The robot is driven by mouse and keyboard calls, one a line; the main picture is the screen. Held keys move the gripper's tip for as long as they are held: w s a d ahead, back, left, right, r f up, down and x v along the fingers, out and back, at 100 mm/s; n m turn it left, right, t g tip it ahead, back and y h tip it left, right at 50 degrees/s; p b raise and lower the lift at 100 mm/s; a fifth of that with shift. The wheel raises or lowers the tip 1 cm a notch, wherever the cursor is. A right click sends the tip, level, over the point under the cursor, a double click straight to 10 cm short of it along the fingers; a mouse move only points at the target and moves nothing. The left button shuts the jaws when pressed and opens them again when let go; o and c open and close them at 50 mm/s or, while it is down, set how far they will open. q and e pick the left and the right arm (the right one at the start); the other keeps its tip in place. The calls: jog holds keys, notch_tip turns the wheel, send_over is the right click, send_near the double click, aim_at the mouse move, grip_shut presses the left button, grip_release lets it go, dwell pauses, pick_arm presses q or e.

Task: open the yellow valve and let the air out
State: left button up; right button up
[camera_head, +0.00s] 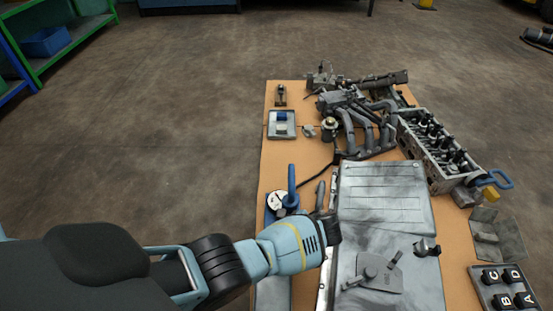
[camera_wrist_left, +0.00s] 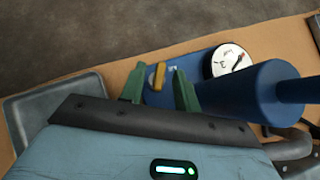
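The yellow valve (camera_wrist_left: 157,76) is a small lever on a blue hand pump (camera_wrist_left: 262,92) with a round white gauge (camera_wrist_left: 231,60). In the wrist view, my left gripper (camera_wrist_left: 158,92) has its green fingers apart, one on each side of the valve, with gaps showing. I cannot tell how far the valve is beyond the fingertips. In the head view, the pump's gauge (camera_head: 279,200) and upright blue handle (camera_head: 291,181) show just behind my left wrist, and I cannot make out the valve. My right gripper is in neither view.
The pump stands near the left edge of a brown worktop (camera_head: 275,163). A large grey metal cover (camera_head: 382,195), a manifold (camera_head: 365,130) and an engine head (camera_head: 437,150) crowd its middle and right. A grey tray (camera_wrist_left: 52,100) lies beside the pump. The floor to the left is clear.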

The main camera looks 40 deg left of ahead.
pick_arm(q)
jog(key=p+v, duration=0.2)
jog(key=v, duration=0.5)
jog(key=shift+d+r+p, duration=0.25)
jog(key=shift+p, duration=0.05)
